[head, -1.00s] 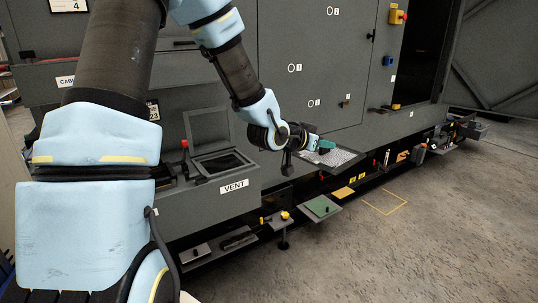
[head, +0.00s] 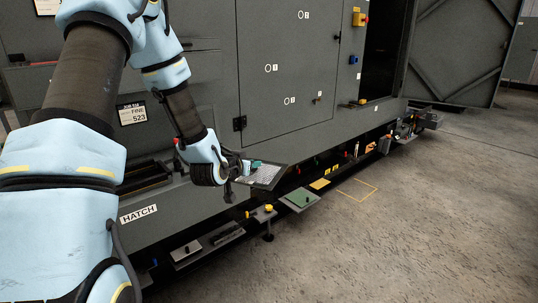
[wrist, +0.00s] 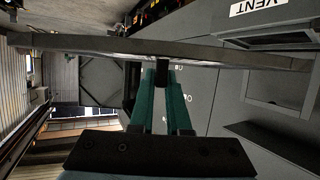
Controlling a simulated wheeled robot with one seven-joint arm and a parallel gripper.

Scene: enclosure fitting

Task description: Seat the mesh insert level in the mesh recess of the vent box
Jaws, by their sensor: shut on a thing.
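My gripper (head: 250,163) is shut on the mesh insert (head: 266,177), a thin dark-edged plate with a pale mesh face, held out to the right of my wrist in the head view. In the wrist view the teal fingers (wrist: 161,82) close on a small dark grip below the insert (wrist: 90,43), which spans the picture nearly edge-on. The vent box (wrist: 225,103), labelled VENT, shows at the upper right of the wrist view with a framed opening, apart from the insert. I cannot make out the vent box in the head view.
A ledge labelled HATCH (head: 138,214) with a dark recess (head: 145,177) lies left of my gripper. Low shelves hold a green plate (head: 300,200) and a yellow knob (head: 268,208). The tall grey cabinet (head: 290,80) stands behind.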

